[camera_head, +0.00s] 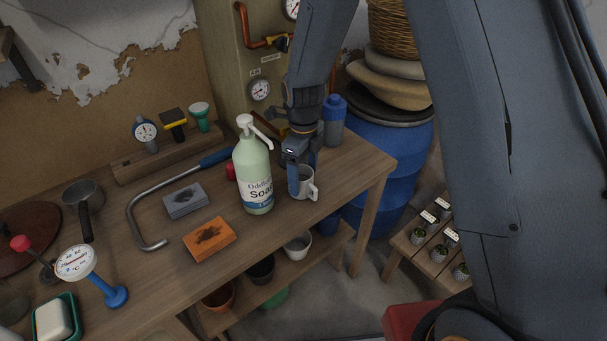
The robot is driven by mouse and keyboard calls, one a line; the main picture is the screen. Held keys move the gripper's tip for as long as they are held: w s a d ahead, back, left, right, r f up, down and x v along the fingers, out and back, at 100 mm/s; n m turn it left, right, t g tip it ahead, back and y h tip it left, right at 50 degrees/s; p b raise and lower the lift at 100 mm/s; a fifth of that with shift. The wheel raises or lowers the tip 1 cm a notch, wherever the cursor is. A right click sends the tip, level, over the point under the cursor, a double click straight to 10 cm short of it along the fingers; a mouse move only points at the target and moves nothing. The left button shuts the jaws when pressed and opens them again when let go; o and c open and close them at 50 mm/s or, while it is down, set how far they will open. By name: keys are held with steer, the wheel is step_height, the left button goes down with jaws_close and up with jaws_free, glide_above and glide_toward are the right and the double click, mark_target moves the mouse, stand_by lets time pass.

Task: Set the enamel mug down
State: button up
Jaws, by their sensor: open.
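The white enamel mug (306,184) stands upright on the wooden workbench (342,184), near its right front edge, with its handle to the right. My gripper (298,180) is open and comes down from above at the mug's left side. One finger shows in front of the mug's left part; the other finger is hard to make out. The mug's base appears to rest on the bench top. My arm hides part of the mug's rim and what is behind it.
A green soap bottle (254,172) with a white pump stands close left of the mug. A blue bottle (333,122) stands behind. Orange (209,239) and grey (185,200) blocks and a bent metal bar (134,215) lie further left. A blue barrel (395,165) stands beyond the bench.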

step_height(320, 180, up, 12)
steer(key=b, duration=0.4)
steer(key=s+d+f+n+t, duration=0.1)
steer(key=s+d+f+n, duration=0.2)
steer(key=s+d+n, duration=1.1)
steer(key=s+n, duration=0.1)
steer(key=n, duration=0.9)
steer(key=shift+s+d+n+t, duration=0.2)
steer(key=shift+d+n+t, duration=0.1)
steer(key=shift+f+b, duration=0.65)
steer(key=shift+f, duration=0.25)
